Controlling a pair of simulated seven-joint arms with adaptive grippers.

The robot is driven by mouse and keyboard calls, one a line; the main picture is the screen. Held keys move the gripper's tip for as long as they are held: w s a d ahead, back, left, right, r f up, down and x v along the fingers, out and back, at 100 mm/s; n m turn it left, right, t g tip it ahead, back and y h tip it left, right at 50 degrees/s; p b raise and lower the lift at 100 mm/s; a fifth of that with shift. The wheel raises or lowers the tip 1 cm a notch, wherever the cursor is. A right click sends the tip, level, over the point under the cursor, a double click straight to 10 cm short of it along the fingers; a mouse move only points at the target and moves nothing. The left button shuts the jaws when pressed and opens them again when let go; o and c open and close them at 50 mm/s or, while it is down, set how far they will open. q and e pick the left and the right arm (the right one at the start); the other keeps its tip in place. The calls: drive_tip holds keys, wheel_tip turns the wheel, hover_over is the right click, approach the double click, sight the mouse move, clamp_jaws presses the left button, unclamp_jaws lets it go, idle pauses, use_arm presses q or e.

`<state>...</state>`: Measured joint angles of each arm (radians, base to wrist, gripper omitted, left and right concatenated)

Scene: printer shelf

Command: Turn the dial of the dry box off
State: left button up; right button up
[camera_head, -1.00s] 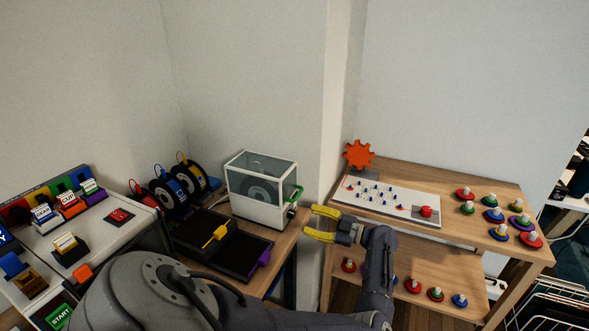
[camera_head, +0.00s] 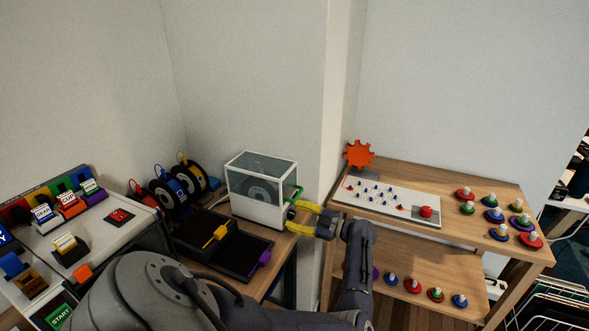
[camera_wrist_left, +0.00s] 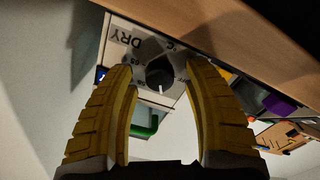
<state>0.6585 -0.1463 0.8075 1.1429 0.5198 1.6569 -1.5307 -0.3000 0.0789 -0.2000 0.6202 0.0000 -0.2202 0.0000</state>
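The dry box (camera_head: 257,211) is a white case with clear panels and a spool inside, on the wooden table. A green handle (camera_head: 296,194) is on its right side. In the left wrist view its white panel (camera_wrist_left: 122,40) appears upside down, with "DRY" printed on it. The black round dial (camera_wrist_left: 160,74) has a white mark at its lower edge in that view. My left gripper (camera_head: 293,216) has yellow ridged fingers, one on each side of the dial. They are open, with gaps visible between them and the dial. My right gripper is not in view.
Black trays (camera_head: 240,254) with yellow and purple handles lie in front of the box. Filament spools (camera_head: 187,178) stand to its left. A wooden shelf (camera_head: 500,262) with a white pegboard and colored knobs is on the right, close to my left arm.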

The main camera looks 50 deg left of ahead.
use_arm(q)
clamp_jaws()
drive_tip(key=shift+n, duration=0.3)
drive_tip(key=n, duration=0.5)
drive_tip(key=shift+n, duration=0.3)
drive_tip(key=n, duration=0.5)
drive_tip(key=shift+s+f+n, duration=0.1)
drive_tip(key=shift+n, duration=0.5)
drive_tip(key=shift+o, duration=0.4)
unclamp_jaws()
drive_tip(key=v, duration=0.8)
